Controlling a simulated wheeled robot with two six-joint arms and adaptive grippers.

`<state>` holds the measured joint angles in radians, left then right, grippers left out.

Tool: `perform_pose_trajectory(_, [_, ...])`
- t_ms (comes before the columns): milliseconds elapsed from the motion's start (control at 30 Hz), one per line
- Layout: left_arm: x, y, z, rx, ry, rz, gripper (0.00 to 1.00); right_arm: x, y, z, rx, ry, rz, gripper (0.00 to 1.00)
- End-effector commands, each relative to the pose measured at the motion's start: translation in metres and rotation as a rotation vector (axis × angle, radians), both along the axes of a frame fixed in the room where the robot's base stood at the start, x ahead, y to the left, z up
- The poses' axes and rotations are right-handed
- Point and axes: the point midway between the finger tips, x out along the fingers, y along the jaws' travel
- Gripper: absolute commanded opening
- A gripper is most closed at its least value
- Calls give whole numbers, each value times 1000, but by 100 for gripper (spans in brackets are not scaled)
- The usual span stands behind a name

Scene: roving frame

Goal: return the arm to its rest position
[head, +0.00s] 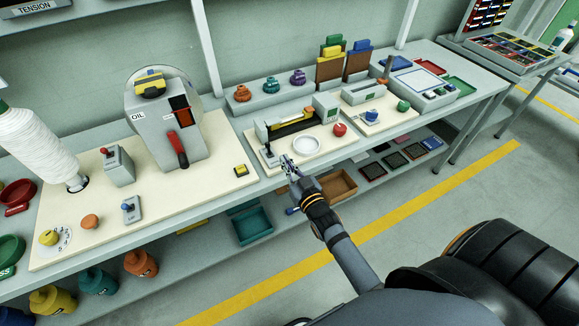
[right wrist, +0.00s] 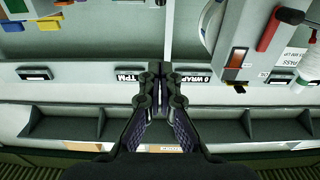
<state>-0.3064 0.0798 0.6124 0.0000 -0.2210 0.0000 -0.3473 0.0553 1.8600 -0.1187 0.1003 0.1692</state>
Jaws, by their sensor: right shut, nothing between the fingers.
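My right gripper (head: 289,167) is shut and empty. In the head view it is at the front edge of the bench, just below and left of a white round dish (head: 306,145). My right arm comes up to it from the lower right. In the right wrist view the two fingers (right wrist: 160,75) meet at the tips, with nothing between them. Behind them are the bench's front edge with labels and a grey shelf bin (right wrist: 70,125). My left gripper is in neither view.
A grey OIL unit (head: 165,125) with a red lever stands on a cream board (head: 215,175) at the left. A white spool (head: 35,140) is at the far left. A red knob (head: 340,129) is beside the dish. Teal (head: 252,225) and brown bins are below. The floor in front is clear.

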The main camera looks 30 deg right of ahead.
Motion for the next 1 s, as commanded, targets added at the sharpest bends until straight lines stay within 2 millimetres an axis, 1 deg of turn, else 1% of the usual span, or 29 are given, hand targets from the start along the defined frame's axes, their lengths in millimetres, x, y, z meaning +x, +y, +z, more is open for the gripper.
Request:
perform_pose_trajectory(33, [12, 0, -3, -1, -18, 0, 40, -7, 0, 0, 1, 2, 0, 0])
perform_pose_trajectory(100, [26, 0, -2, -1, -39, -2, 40, -12, 0, 3, 0, 2, 0, 0])
perform_pose_trajectory(167, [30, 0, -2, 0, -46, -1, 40, -15, 0, 5, 1, 1, 1, 0])
perform_pose_trajectory(267, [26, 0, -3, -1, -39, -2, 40, -16, 0, 7, 1, 0, 1, 0])
perform_pose_trajectory(400, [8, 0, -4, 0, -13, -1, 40, -16, 0, 7, 1, 1, 1, 0])
perform_pose_trajectory(467, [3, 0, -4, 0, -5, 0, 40, -16, 0, 7, 1, 1, 1, 0])
perform_pose_trajectory(700, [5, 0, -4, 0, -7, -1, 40, -16, 0, 7, 1, 2, 0, 0])
perform_pose_trajectory(767, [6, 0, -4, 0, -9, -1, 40, -16, -1, -1, -1, 17, -1, 0])
perform_pose_trajectory(833, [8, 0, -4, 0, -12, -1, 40, -17, -3, -25, -4, 68, -4, 0])
perform_pose_trajectory(867, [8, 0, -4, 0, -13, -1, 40, -19, -4, -42, -7, 103, -7, 0])
perform_pose_trajectory(900, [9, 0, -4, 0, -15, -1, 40, -23, -6, -70, -12, 161, -11, 0])
perform_pose_trajectory(967, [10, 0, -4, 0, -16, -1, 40, -33, -10, -118, -20, 264, -18, 0])
perform_pose_trajectory(1000, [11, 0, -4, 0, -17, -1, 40, -43, -13, -153, -25, 341, -24, 0])
